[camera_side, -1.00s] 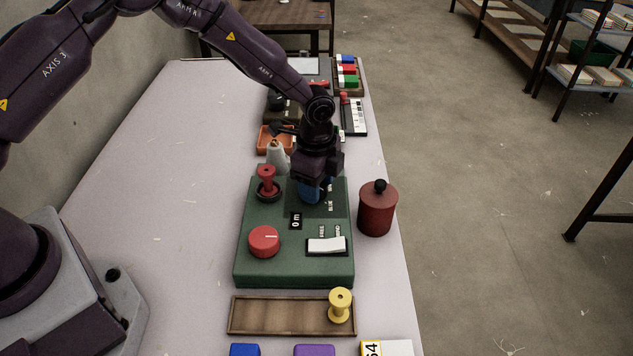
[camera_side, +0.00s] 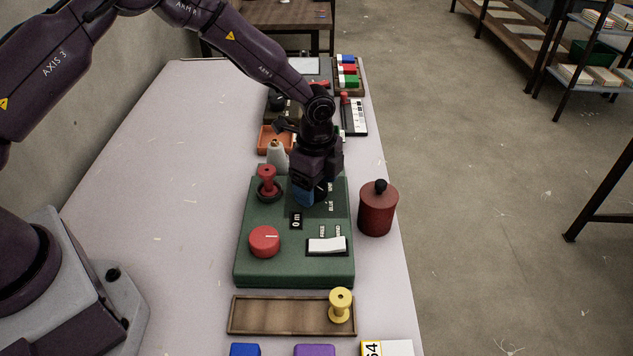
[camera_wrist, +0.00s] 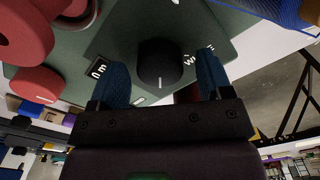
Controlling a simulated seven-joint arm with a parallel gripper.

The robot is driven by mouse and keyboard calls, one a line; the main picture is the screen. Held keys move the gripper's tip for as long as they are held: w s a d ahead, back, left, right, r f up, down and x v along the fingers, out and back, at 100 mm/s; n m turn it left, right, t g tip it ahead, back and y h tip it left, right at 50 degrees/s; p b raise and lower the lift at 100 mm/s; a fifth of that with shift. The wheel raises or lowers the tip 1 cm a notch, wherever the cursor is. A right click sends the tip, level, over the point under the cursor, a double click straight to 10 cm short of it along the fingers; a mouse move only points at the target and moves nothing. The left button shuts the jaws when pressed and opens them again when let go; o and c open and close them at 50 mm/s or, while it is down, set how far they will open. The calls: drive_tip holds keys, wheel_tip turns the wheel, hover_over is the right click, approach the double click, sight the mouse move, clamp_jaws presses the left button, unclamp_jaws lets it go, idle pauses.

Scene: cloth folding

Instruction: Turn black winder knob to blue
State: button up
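The black winder knob (camera_wrist: 160,62) shows in the wrist view on a dark plate of the green machine (camera_side: 258,212), with a short white mark on its edge. A label starting with W (camera_wrist: 194,57) is partly hidden by a finger. A "BLUE" label (camera_side: 331,202) lies beside the knob in the side view. My gripper (camera_wrist: 163,66) is open, its blue fingertips on both sides of the knob with a small gap visible at each side. In the side view, my gripper (camera_side: 312,194) is low over the machine and mostly hides the knob.
The machine also bears a red spool (camera_side: 267,178), a red knob (camera_side: 264,241), a white rocker switch (camera_side: 326,246) and a "0 m" display (camera_side: 296,221). A dark red lidded jar (camera_side: 377,210) stands close on the right. A wooden tray (camera_side: 262,315) with a yellow spool (camera_side: 340,304) lies in front.

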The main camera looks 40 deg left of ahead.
wheel_tip(320, 180, up, 13)
idle(0.6)
drive_tip(key=s+a+r+n+t, duration=0.2)
drive_tip(key=s+a+r+n, duration=0.2)
drive_tip(key=s+r+n, duration=0.4)
drive_tip(key=s+a+r+n+t, duration=0.3)
drive_tip(key=s+r+n, duration=0.5)
drive_tip(key=s, duration=1.1)
drive_tip(key=shift+a+r+t, duration=0.3)
drive_tip(key=shift+a+r, duration=0.05)
drive_tip(key=shift+a, duration=0.1)
